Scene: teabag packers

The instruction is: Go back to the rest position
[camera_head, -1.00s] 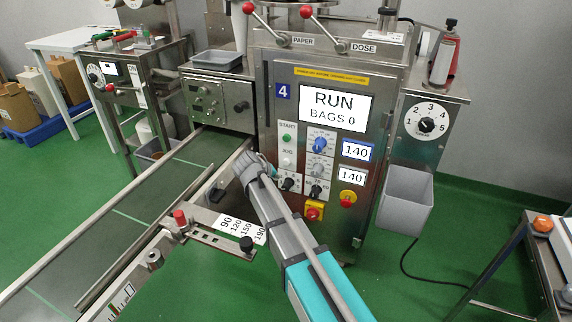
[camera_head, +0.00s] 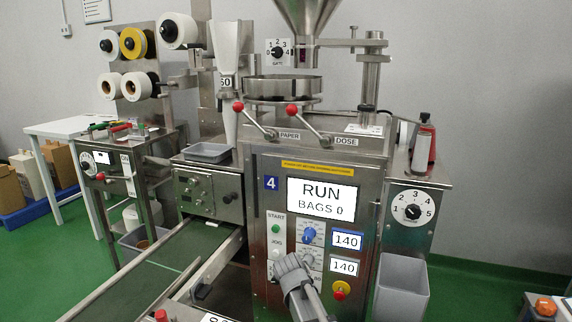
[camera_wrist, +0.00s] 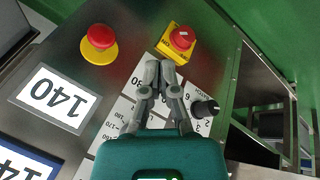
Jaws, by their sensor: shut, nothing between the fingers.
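My gripper (camera_head: 292,264) is in front of the lower control panel of the steel packing machine (camera_head: 262,225) in the head view. It covers part of the lower switches. In the wrist view my gripper (camera_wrist: 160,70) points at the panel, with its two fingers together and nothing between them. Its tips appear near the red knob on a yellow square (camera_wrist: 181,38). Whether they touch the panel cannot be told. The display (camera_head: 320,199) reads RUN, BAGS 0.
A red button on a yellow disc (camera_head: 340,290) sits right of my gripper. The conveyor (camera_head: 140,272) runs to the lower left. Two red-knobbed levers, PAPER (camera_head: 258,122) and DOSE (camera_head: 312,128), stick out above.

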